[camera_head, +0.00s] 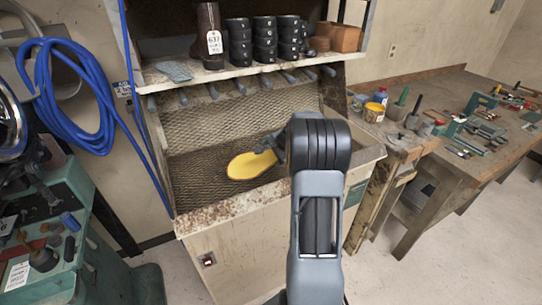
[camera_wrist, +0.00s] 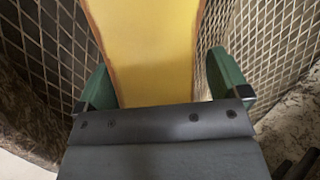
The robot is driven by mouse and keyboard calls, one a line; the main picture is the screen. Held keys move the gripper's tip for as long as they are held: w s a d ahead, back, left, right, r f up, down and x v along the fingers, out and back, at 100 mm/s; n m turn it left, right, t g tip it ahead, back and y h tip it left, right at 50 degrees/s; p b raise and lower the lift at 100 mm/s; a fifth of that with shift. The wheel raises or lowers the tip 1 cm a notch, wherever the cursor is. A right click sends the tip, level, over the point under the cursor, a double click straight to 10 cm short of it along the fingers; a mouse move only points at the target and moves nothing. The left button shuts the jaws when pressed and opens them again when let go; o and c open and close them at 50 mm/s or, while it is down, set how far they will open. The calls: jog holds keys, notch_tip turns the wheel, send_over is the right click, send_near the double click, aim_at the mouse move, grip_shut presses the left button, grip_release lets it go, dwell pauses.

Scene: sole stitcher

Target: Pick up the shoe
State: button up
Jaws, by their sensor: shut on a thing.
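The shoe (camera_head: 250,165) shows its yellow sole in the head view, inside a mesh-lined bin. In the wrist view the yellow sole (camera_wrist: 145,45) with a brown edge runs up from between my green fingers. My gripper (camera_head: 278,143) is shut on the shoe at its right end in the head view. It also shows in the wrist view (camera_wrist: 160,82). The rest of the shoe is hidden behind the sole and my arm. I cannot tell whether the shoe touches the mesh.
The bin's rusty front rim (camera_head: 225,207) lies in front of the shoe, with mesh walls (camera_head: 200,120) around it. A shelf above (camera_head: 240,70) holds a brown boot (camera_head: 208,25) and stacked black cups (camera_head: 264,40). A workbench with tools (camera_head: 440,90) stands right.

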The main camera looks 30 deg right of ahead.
jog(key=r, duration=0.3)
jog(key=shift+s+a+r, duration=0.3)
jog(key=shift+s+r, duration=0.05)
jog(key=shift+r, duration=0.05)
jog(key=s+a+r+b, duration=0.2)
jog(key=s+a+r, duration=0.6)
jog(key=s+a, duration=0.1)
jog(key=shift+s+r, duration=0.3)
jog(key=shift+r, duration=0.05)
jog(key=shift+d, duration=0.1)
